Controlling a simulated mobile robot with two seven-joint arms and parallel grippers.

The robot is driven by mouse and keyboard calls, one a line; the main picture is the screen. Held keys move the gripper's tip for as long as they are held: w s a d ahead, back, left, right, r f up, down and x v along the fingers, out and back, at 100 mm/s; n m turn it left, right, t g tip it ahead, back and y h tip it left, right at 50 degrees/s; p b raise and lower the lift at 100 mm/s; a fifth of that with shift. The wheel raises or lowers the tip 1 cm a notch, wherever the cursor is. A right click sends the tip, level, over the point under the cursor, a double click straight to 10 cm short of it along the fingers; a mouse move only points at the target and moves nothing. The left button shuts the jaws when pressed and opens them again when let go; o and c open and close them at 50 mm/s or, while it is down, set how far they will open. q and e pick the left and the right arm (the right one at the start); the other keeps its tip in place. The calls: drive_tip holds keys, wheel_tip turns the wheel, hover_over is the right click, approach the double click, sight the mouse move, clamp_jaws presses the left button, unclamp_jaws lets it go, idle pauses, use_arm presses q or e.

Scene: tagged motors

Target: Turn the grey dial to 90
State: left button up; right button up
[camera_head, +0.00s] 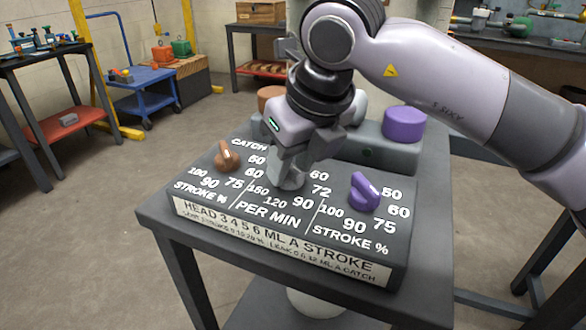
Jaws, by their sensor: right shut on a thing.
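The grey dial (288,181) is in the middle of the dark control panel (195,202), above the PER MIN label, with the numbers 60, 72, 90, 120 and 160 around it. My right gripper (289,168) comes down from above and is shut on the grey dial, hiding its top and most of its pointer, so I cannot tell which number it points at. The 90 (302,203) shows just right of and below the dial. My left gripper is not in view.
A brown dial (227,158) is left of the grey one and a purple dial (364,192) is right of it. Behind the panel stand a purple cylinder (404,124) and a brown one. The panel is on a dark table (432,235).

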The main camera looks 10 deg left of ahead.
drive_tip(key=shift+f+m+t+h+b, duration=0.1)
drive_tip(key=shift+m+t+h+b, duration=0.3)
drive_tip(key=shift+m, duration=0.5)
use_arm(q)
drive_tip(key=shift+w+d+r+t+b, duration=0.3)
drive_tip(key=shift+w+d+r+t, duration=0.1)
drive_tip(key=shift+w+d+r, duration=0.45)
use_arm(e)
drive_tip(key=shift+m, duration=0.5)
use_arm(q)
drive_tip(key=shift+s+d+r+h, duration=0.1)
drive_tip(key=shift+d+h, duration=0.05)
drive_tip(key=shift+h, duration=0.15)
use_arm(e)
drive_tip(key=o, duration=1)
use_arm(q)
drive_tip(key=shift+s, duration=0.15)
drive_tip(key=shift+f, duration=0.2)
